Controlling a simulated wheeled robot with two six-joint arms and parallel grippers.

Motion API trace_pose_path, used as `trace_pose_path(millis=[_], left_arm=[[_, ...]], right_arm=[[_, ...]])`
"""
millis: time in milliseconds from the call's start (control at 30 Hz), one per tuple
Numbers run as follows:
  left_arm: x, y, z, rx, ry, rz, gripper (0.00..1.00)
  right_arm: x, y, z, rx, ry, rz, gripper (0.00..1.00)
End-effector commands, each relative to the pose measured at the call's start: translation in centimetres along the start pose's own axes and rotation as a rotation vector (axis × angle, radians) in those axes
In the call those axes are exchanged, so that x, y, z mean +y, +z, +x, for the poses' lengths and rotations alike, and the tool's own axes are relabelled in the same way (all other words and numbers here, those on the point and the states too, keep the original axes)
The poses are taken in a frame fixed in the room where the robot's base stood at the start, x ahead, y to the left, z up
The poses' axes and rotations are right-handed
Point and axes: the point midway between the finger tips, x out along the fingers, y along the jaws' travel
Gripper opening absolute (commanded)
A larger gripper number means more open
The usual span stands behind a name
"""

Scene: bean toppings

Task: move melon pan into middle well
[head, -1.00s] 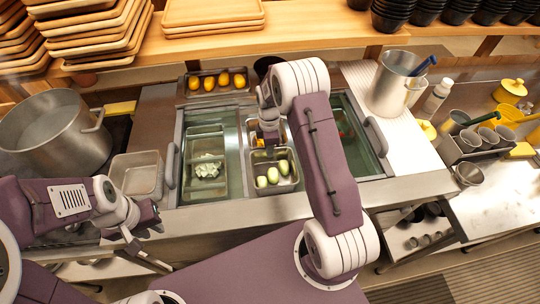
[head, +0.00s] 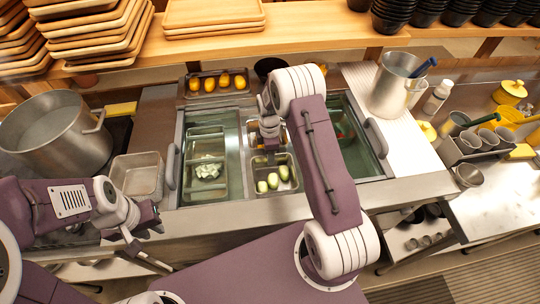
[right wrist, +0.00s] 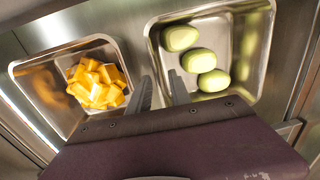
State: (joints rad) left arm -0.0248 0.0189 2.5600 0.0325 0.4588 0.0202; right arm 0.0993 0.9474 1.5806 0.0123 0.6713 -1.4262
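The melon pan (head: 292,187) is a metal pan holding several green melon pieces (head: 273,181), at the front of the middle well (head: 232,211). In the right wrist view the melon pan (right wrist: 245,75) is upper right, with three green pieces showing. My right gripper (head: 268,145) reaches down at the pan's back edge. In the right wrist view its fingers (right wrist: 161,90) stand apart with a gap between them, beside the pan's near-left wall; contact is unclear. My left gripper (head: 140,240) is at lower left, away from the pan; its fingers are hard to make out.
A pan with yellow cubes (right wrist: 55,115) stands beside the melon pan. Trays with white cubes (head: 207,188) are in the left well. An empty metal pan (head: 137,178) and a large pot (head: 50,135) stand at left. A tray of mangoes (head: 215,92) is behind.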

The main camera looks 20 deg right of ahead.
Motion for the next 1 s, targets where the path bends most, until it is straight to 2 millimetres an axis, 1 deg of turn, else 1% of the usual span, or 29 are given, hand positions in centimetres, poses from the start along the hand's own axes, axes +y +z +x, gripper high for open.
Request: trace_pose_path(millis=[67, 300, 400, 533, 700, 767, 867, 967, 1000], left_arm=[[0.0, 0.0, 0.2, 0.0, 0.0, 0.0, 0.24], [0.0, 0.1, 0.7, 0.0, 0.0, 0.0, 0.24], [0.0, 0.1, 0.8, 0.0, 0.0, 0.0, 0.24], [0.0, 0.1, 0.8, 0.0, 0.0, 0.0, 0.24], [0.0, 0.1, 0.8, 0.0, 0.0, 0.0, 0.24], [0.0, 0.1, 0.7, 0.0, 0.0, 0.0, 0.24], [0.0, 0.1, 0.7, 0.0, 0.0, 0.0, 0.24], [0.0, 0.1, 0.7, 0.0, 0.0, 0.0, 0.24], [0.0, 0.1, 0.7, 0.0, 0.0, 0.0, 0.24]], right_arm=[[0.2, 0.0, -1.4, 0.001, 0.007, 0.0, 0.24], [0.2, 0.0, -7.7, 0.001, 0.008, 0.0, 0.24], [0.1, 0.0, -9.8, 0.001, 0.006, 0.0, 0.24], [0.1, 0.0, -11.4, 0.0, 0.004, 0.0, 0.24], [0.0, 0.0, -11.9, 0.0, 0.002, 0.002, 0.24], [-0.3, -0.1, -12.0, 0.001, 0.005, 0.028, 0.24], [-2.4, -0.5, -12.6, 0.007, 0.023, 0.18, 0.24], [-6.3, -0.9, -13.1, 0.026, 0.052, 0.456, 0.24], [-8.0, -1.0, -13.2, 0.038, 0.065, 0.577, 0.24]])
